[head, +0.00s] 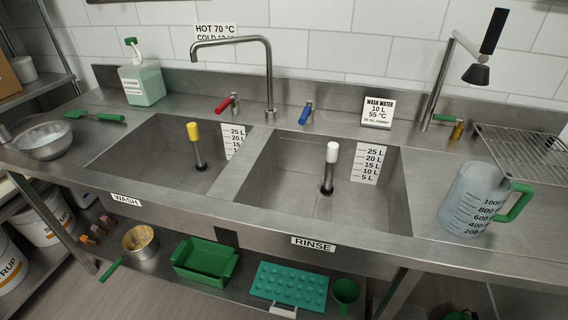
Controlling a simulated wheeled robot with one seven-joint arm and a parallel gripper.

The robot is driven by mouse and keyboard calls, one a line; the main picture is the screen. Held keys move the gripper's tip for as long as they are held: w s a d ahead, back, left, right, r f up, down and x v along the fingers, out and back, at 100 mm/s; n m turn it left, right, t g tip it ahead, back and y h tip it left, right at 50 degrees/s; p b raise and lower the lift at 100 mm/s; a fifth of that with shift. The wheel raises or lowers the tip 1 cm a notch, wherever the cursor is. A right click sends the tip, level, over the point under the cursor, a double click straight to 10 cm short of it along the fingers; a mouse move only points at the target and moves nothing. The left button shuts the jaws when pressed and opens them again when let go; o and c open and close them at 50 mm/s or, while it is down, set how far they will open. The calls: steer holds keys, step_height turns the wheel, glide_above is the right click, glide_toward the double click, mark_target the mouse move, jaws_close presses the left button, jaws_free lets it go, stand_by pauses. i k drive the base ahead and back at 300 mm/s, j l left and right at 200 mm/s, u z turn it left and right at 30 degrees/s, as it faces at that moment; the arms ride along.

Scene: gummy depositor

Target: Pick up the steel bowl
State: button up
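The steel bowl (43,141) sits upright on the left end of the steel counter, left of the wash sink. It is round and shiny, with a pale inside. My gripper is not in the head view, so its place relative to the bowl cannot be seen.
A green brush (95,116) lies just behind the bowl, and a spray bottle (142,78) stands further back. The wash sink (118,151) and rinse sink (268,187) are open hollows. A measuring jug (474,200) stands at the right. Buckets (45,218) are below left.

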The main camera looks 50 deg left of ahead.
mark_target(50, 140)
steer(key=u, duration=2.25)
